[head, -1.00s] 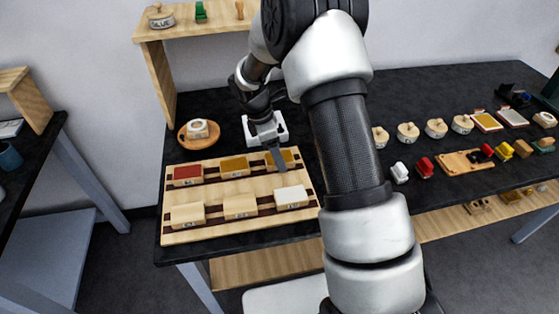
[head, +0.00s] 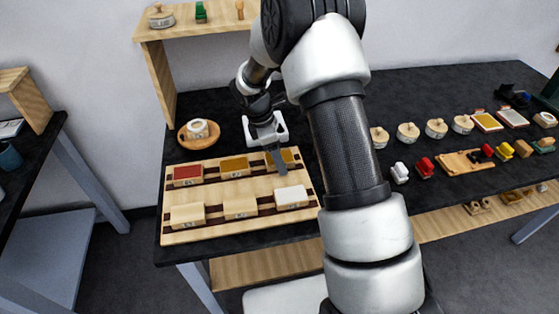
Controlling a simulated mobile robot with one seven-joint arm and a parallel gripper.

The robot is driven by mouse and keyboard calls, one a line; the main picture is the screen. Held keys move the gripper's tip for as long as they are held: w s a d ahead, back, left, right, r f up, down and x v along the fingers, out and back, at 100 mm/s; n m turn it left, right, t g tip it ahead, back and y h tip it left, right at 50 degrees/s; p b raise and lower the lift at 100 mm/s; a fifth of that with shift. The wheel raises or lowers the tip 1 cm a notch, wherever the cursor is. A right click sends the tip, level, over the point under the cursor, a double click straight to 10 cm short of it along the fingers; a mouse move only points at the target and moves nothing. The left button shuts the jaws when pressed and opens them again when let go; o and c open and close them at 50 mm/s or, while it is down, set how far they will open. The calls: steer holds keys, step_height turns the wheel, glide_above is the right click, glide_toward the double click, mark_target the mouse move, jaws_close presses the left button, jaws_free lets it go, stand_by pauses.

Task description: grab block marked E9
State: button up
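Several blocks stand in two rows on a wooden tray (head: 170,237) with dark strips. The back row has a red-topped block (head: 187,175), an amber-topped block (head: 234,167) and a yellow-topped block (head: 289,156). The front row has two plain wooden blocks, one at left (head: 187,215) and one in the middle (head: 240,207), and a white-topped block (head: 291,197). Their front labels are too small to read, so I cannot tell which is E9. My gripper (head: 281,169) points down at the yellow-topped block and partly covers it. Its finger gap and any contact are unclear.
A round wooden dish (head: 184,142) with a ring-shaped item stands behind the tray, beside a white holder (head: 248,129). A wooden shelf (head: 160,85) rises at back left. Stamps, pads and small coloured items fill the table's right side.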

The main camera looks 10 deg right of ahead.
steer(key=c, duration=1.1)
steer(key=shift+c, duration=0.2)
